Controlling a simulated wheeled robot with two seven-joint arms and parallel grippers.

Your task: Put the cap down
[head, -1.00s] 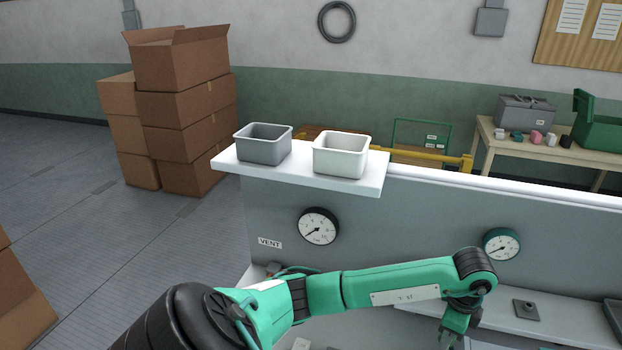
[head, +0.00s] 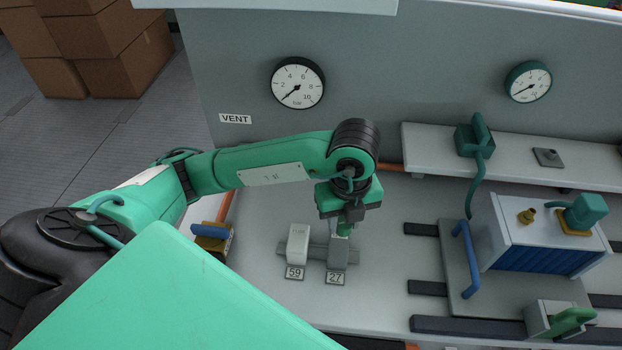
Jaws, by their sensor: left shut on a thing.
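My left gripper (head: 346,214) points down over the bench, above the grey block on the tag 27. It is shut on a small green piece, which I take to be the cap (head: 343,230). Most of the cap is hidden by the fingers, and I cannot tell whether it touches the grey block (head: 337,255). My right gripper is not in view.
A white block (head: 298,244) on tag 59 stands just left of the grey block. A white and blue unit (head: 540,245) with a brass fitting (head: 526,216) and blue handle (head: 466,259) stands right. A shelf (head: 430,145) runs behind. Bare bench lies between.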

